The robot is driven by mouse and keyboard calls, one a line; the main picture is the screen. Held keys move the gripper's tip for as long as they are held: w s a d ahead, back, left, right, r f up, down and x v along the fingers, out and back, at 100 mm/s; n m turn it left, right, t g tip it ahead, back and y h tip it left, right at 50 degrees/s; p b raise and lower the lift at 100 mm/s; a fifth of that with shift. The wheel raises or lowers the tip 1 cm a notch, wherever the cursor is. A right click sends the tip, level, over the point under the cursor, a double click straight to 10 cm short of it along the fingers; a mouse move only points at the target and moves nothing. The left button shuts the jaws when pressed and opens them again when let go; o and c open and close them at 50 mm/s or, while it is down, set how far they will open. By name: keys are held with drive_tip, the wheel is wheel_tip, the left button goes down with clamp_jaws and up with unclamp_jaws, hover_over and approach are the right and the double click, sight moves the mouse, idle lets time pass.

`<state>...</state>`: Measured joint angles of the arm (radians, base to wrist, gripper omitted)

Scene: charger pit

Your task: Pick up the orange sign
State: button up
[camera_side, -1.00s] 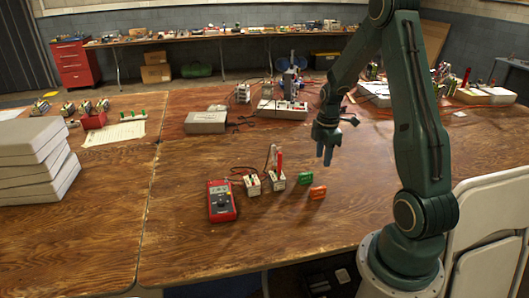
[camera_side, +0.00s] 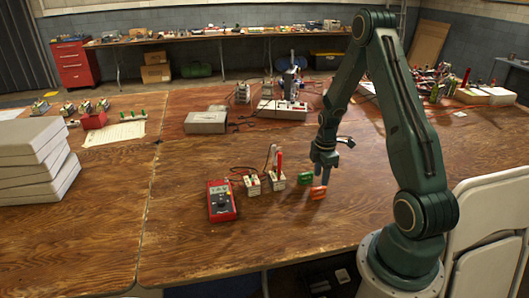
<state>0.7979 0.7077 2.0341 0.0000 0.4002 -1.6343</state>
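The orange sign (camera_side: 318,194) is a small piece on the wooden table, in the middle right of the side view. My gripper (camera_side: 321,183) points down right at it, with the fingertips at its upper part and partly in front of it. The fingers are too small to tell whether they are open around the sign or shut on it. The green sign (camera_side: 304,178) stands just behind and to the left, close to my fingers.
Two small white blocks (camera_side: 253,187) with wires, one with a red upright part, stand left of the signs. A red multimeter (camera_side: 221,200) lies further left. A grey box (camera_side: 207,121) and power supplies sit behind. The table's front is clear.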

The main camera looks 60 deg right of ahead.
sight(319, 188)
drive_tip(key=shift+f, duration=0.55)
drive_tip(key=shift+w+a+f, duration=0.1)
drive_tip(key=shift+a+f, duration=0.05)
drive_tip(key=shift+f, duration=2.45)
clamp_jaws()
